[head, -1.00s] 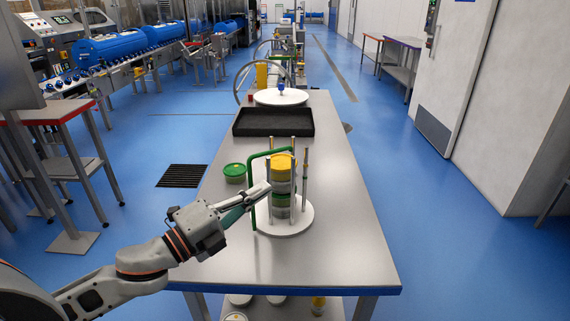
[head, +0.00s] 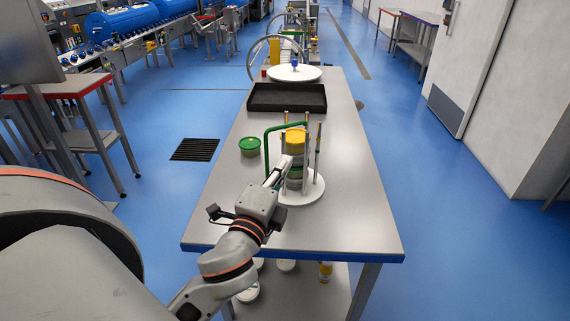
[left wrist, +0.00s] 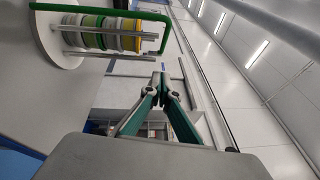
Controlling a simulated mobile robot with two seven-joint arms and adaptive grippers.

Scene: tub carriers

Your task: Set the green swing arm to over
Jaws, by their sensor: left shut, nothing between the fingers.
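The green swing arm (head: 285,127) stands on the tub carrier (head: 308,192), a white round base with upright rods. Its post rises left of the tub stack (head: 295,148) and its top bar bends right, across the stack's top end. In the left wrist view the green arm (left wrist: 165,38) runs along the stack and bends across beyond its end. The stack has a yellow-topped tub uppermost. My left gripper (head: 284,161) is shut and empty, in front of the stack and right of the green post. In the left wrist view its fingertips (left wrist: 160,78) meet, apart from the carrier.
A loose green-lidded tub (head: 250,146) stands left of the carrier. A black tray (head: 288,97) and a white round plate (head: 294,73) lie behind. The table's (head: 356,205) right side is clear. More tubs sit on the shelf below.

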